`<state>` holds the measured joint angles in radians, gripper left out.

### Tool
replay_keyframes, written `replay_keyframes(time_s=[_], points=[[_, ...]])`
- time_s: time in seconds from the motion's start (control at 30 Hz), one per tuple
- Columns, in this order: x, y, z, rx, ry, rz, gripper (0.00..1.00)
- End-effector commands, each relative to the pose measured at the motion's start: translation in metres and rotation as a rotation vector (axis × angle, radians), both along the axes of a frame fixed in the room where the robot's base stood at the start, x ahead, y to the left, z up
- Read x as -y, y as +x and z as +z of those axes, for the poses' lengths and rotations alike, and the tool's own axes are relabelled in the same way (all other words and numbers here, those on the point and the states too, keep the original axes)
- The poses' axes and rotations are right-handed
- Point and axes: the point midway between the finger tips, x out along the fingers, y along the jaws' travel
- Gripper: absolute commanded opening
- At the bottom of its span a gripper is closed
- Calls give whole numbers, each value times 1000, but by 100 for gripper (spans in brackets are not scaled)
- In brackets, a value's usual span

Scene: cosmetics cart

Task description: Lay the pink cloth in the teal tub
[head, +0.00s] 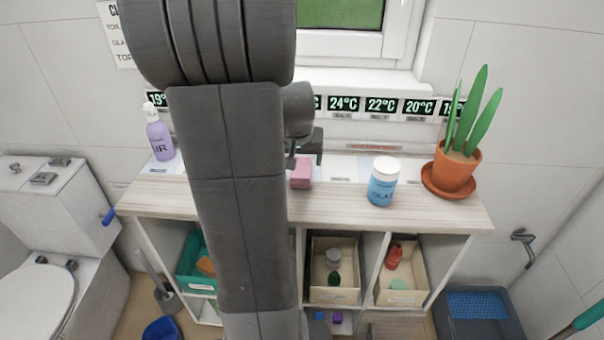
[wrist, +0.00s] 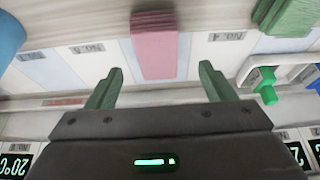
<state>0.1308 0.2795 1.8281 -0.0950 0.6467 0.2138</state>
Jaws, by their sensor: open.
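The pink cloth (head: 301,173) is a small folded block on the cart top, just right of my arm. In the wrist view the pink cloth (wrist: 154,45) lies just beyond my fingertips, roughly centred between them. My gripper (wrist: 160,70) is open and empty, its two green fingers apart on either side of the cloth's line. In the head view my gripper (head: 305,150) is partly hidden by my arm, behind the cloth. The teal tub (head: 188,282) sits in the left cubby below the top, with an orange item in it; my arm may hide its right part.
A purple pump bottle (head: 161,139) stands left, a blue jar (head: 383,184) and potted plant (head: 455,167) right. Cream bins (head: 334,296) fill other cubbies. The wrist view shows a green folded cloth (wrist: 287,15) nearby. Temperature labels (head: 381,106) line the wall behind.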

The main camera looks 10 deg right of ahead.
Motion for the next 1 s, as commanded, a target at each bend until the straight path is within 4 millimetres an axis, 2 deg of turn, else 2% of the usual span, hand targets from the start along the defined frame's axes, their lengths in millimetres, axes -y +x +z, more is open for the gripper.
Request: replay_keyframes(time_s=[0.17, 0.53, 1.0], points=[[2, 3, -9, -2, 1, 0, 76], [11, 18, -48, -4, 1, 0, 76], [12, 20, -52, -1, 0, 0, 76]])
